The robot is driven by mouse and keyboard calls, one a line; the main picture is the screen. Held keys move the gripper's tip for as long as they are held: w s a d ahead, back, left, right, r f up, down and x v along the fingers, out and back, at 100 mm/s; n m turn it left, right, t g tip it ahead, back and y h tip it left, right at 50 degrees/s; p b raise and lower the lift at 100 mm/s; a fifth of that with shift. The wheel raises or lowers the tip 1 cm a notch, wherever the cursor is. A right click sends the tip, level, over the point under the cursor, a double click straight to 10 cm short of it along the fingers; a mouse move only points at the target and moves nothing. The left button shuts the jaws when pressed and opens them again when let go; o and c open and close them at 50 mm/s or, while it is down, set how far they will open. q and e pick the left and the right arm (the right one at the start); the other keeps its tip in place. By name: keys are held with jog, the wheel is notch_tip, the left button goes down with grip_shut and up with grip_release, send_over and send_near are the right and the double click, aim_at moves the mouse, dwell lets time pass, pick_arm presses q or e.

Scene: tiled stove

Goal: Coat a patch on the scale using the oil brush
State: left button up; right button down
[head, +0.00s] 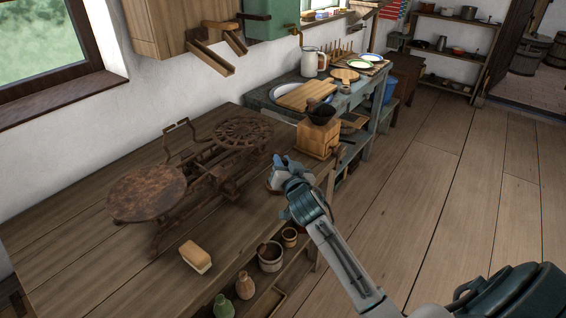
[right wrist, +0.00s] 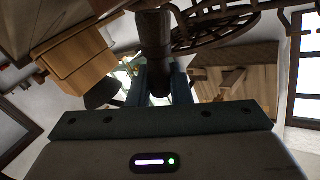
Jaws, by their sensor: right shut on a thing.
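The rusty scale (head: 205,168) stands on the wooden table, with a round solid plate (head: 147,192) on its left and a round openwork plate (head: 243,133) on its right. My right gripper (head: 280,172) is just right of the scale, over the table's right edge. It is shut on a dark brown cylindrical handle, which I take for the oil brush (right wrist: 153,50), upright between the fingers in the right wrist view. The brush's bristles are not clearly visible. The openwork plate also shows at the top of the right wrist view (right wrist: 215,28). My left gripper is not in view.
A wooden coffee grinder (head: 318,137) stands close behind my right gripper. A wood-backed brush (head: 196,257) lies at the table's front. A small bucket (head: 270,257), cup (head: 290,237) and bottles (head: 245,285) are on a lower shelf. The table's left front is clear.

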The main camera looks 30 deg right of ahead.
jog(key=shift+f+b, duration=0.55)
jog(key=shift+f, duration=0.2)
dwell(1.8)
jog(key=shift+r, duration=0.1)
notch_tip(320, 180, up, 7)
jog(key=p, duration=0.6)
dwell(0.8)
